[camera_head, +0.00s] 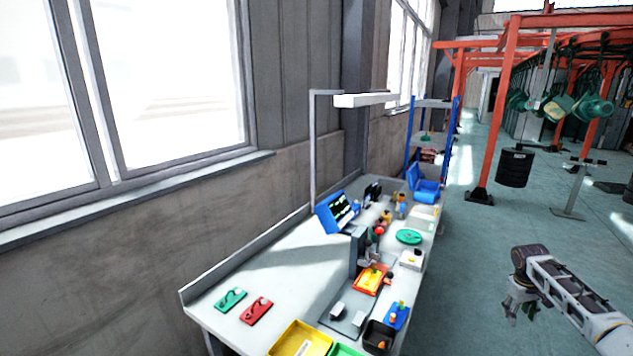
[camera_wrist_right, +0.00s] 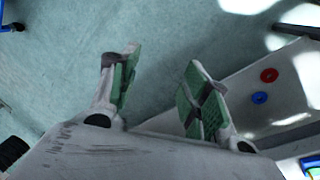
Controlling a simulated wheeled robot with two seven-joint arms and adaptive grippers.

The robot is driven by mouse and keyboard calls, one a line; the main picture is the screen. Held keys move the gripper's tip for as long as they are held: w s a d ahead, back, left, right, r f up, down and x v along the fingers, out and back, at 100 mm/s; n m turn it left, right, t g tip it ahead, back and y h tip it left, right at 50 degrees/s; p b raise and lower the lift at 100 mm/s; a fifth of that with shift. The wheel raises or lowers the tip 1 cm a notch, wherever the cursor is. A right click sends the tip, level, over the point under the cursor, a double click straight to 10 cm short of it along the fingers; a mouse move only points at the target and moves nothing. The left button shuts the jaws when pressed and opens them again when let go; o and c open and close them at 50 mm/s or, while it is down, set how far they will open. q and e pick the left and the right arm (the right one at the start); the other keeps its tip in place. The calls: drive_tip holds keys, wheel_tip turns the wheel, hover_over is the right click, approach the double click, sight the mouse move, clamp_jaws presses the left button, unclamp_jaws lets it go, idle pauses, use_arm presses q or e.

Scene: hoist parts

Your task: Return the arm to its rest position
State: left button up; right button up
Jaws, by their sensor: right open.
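My right gripper (camera_head: 520,305) hangs at the lower right of the head view, over the floor and apart from the workbench. In the right wrist view, its two green-padded fingers (camera_wrist_right: 160,95) stand apart with nothing between them. My left gripper does not show in either view.
The workbench (camera_head: 290,260) carries a yellow bin (camera_head: 300,341), a black bin (camera_head: 378,336), an orange tray (camera_head: 371,280), a blue case (camera_head: 424,186) and a screen (camera_head: 338,212). Floor (camera_head: 480,235) beside the bench is clear.

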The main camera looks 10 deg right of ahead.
drive_tip(key=s+d+f+h, duration=0.5)
drive_tip(key=s+d+f, duration=1.1)
drive_tip(key=f, duration=0.1)
drive_tip(key=s+d+f+n+t+h, duration=0.1)
drive_tip(key=s+d+f+n, duration=0.15)
drive_tip(key=s, duration=0.55)
drive_tip(key=s+d+f+n, duration=0.2)
drive_tip(key=s+d, duration=0.1)
drive_tip(key=s, duration=0.6)
drive_tip(key=s+d+f+n+t+h, duration=0.1)
drive_tip(key=s+d+f+n, duration=0.2)
drive_tip(key=s, duration=0.5)
drive_tip(key=s+a+f+m+y, duration=0.1)
drive_tip(key=s+a+f+y, duration=0.15)
drive_tip(key=a+f, duration=1)
drive_tip(key=s+a+f+m+y, duration=0.15)
drive_tip(key=s+a+f, duration=0.25)
drive_tip(key=a+f, duration=0.9)
drive_tip(key=s+a+f+y, duration=0.1)
drive_tip(key=a+f+y, duration=0.1)
drive_tip(key=a, duration=1.8)
drive_tip(key=s+a+f+m+g+y, duration=0.1)
drive_tip(key=a+f+y, duration=0.2)
drive_tip(key=a, duration=1.7)
drive_tip(key=shift+s+a+f, duration=0.15)
drive_tip(key=shift+s+f, duration=0.25)
